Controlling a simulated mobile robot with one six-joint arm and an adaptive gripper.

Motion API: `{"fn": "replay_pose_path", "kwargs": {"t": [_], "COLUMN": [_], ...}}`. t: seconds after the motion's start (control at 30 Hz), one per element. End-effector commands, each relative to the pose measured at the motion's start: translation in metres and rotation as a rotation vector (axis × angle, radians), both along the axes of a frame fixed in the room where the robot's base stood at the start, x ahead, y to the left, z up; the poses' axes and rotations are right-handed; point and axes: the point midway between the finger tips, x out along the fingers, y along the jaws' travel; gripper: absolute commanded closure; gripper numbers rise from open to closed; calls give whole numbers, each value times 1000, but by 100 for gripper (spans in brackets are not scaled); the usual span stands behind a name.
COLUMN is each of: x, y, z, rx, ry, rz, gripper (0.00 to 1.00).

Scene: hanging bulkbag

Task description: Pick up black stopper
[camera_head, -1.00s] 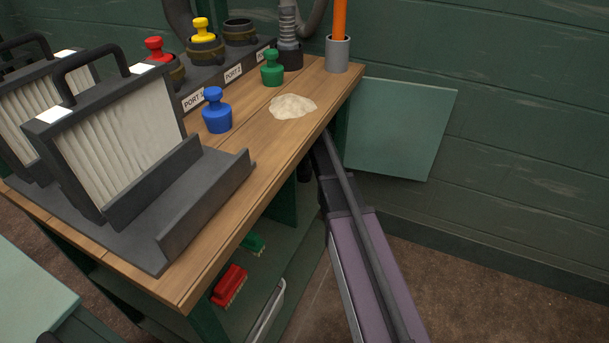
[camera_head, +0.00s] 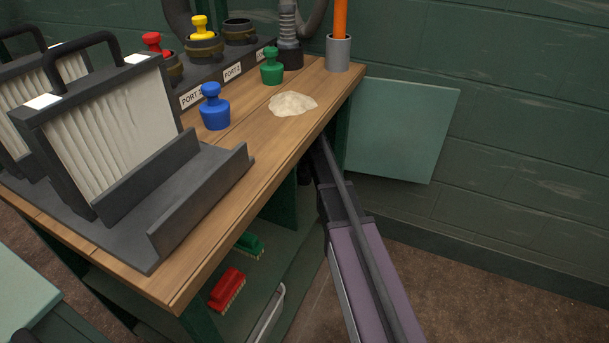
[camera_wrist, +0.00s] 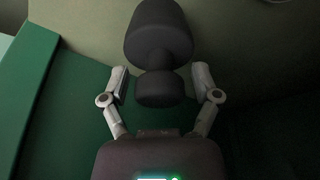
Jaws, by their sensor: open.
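The black stopper (camera_wrist: 158,35) shows in the wrist view, with its wide round body at the top, a narrow neck, and a smaller knob towards my gripper. My gripper (camera_wrist: 160,84) is open, with one finger on each side of the knob. A dark gap shows between each finger and the knob, so neither finger appears to touch it. In the head view the black stopper and my gripper are hidden; my arm runs up to the bench's right side and passes out of sight there.
Green panels (camera_wrist: 65,110) lie around the stopper in the wrist view. The wooden bench (camera_head: 215,215) carries blue (camera_head: 214,107), green (camera_head: 271,66), yellow (camera_head: 201,28) and red (camera_head: 152,43) stoppers, filter panels (camera_head: 110,135) and a pale powder heap (camera_head: 293,103). Brushes (camera_head: 227,289) lie on the lower shelf.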

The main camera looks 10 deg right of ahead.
Motion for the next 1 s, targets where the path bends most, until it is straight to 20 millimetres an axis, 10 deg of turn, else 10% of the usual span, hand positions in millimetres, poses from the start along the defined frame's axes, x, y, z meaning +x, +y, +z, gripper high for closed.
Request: {"fn": "replay_pose_path", "kwargs": {"t": [0.1,0.37,1.0], "x": [0,0,0], "y": [0,0,0], "z": [0,0,13], "rx": [0,0,0], "ry": [0,0,0], "rz": [0,0,0], "gripper": [23,100,100]}}
